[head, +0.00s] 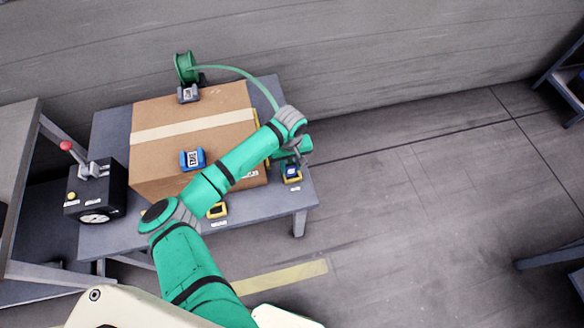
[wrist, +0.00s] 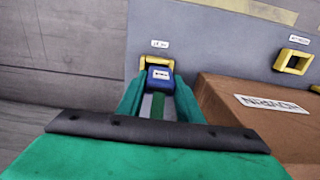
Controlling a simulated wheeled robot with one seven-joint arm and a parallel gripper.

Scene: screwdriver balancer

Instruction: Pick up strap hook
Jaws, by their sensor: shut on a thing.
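The strap hook is a small dark-blue block with a white label (wrist: 160,76), seen in the wrist view at the end of a grey and green strip. It also shows in the head view (head: 291,171) at the table's right end. It sits at a yellow holder (wrist: 158,60); whether it is still seated there I cannot tell. My gripper (wrist: 160,100) is shut on it, with a green finger on each side. In the head view, my arm hides part of the gripper. A green strap (head: 240,71) arcs from a green reel (head: 186,67) towards my wrist.
A taped cardboard box (head: 165,150) fills much of the grey table (head: 255,210), with a blue labelled block (head: 192,159) on top. Another yellow holder (wrist: 294,61) is at the table edge. A black lever box (head: 97,192) stands left.

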